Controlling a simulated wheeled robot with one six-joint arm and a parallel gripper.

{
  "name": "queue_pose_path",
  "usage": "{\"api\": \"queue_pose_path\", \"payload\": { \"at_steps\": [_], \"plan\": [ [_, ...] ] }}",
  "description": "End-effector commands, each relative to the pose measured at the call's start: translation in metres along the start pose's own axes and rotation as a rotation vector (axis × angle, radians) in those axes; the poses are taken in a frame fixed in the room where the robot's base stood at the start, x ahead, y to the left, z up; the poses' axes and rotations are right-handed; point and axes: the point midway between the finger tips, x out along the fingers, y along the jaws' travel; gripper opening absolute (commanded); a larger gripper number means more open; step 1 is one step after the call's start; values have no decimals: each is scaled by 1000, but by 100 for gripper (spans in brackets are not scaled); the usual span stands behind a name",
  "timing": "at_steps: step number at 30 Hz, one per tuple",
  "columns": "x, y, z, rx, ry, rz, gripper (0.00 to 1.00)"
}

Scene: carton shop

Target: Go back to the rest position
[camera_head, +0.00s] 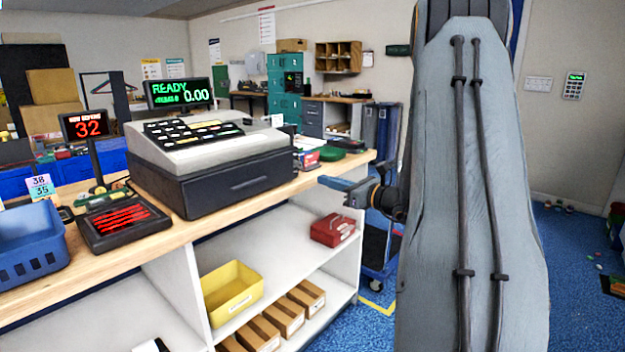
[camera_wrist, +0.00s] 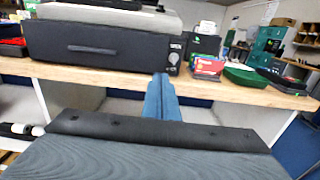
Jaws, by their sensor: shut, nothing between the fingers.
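My gripper (camera_head: 342,185) shows in the head view just off the right end of the wooden counter (camera_head: 285,190), its blue fingers pointing left towards the counter's edge. In the wrist view the fingers of my gripper (camera_wrist: 161,98) are together with nothing between them, in front of the counter's front edge. The grey arm link covers much of the right side of the head view and hides what is behind it.
A cash register (camera_head: 205,160) stands on the counter, its drawer shut. A blue basket (camera_head: 30,243) and a dark pad (camera_head: 122,222) are at left. Shelves below hold a yellow bin (camera_head: 231,290) and a red box (camera_head: 333,230). Blue floor (camera_head: 575,270) is mostly open at right.

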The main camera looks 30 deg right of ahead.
Motion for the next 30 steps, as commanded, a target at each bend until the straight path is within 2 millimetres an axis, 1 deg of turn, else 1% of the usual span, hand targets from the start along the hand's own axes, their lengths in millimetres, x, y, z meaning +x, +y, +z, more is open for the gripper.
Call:
{"api": "queue_pose_path", "payload": {
  "at_steps": [1, 4, 7, 12, 14, 16, 17, 20, 21, 23, 24, 26, 27, 29, 30],
  "plan": [
    [-6, 0, 0, 0, 0, -1, 0],
    [-14, 0, 0, 0, 0, -1, 0],
    [-17, 1, 0, 0, 1, 1, 0],
    [-16, 3, 0, -1, 3, 6, 0],
    [-14, 10, -1, -8, 14, 24, 0],
    [-8, 29, -3, -28, 42, 71, 0],
    [-4, 42, -4, -42, 62, 101, 0],
    [5, 97, -13, -112, 147, 241, 0],
    [7, 124, -18, -152, 189, 312, 0],
    [5, 165, -27, -221, 252, 427, 0],
    [1, 192, -33, -273, 294, 505, 0],
    [-9, 232, -43, -361, 353, 631, 0],
    [-19, 257, -49, -428, 391, 718, 0],
    [-38, 293, -59, -541, 445, 857, 0],
    [-52, 313, -65, -623, 474, 949, 0]
  ]
}}
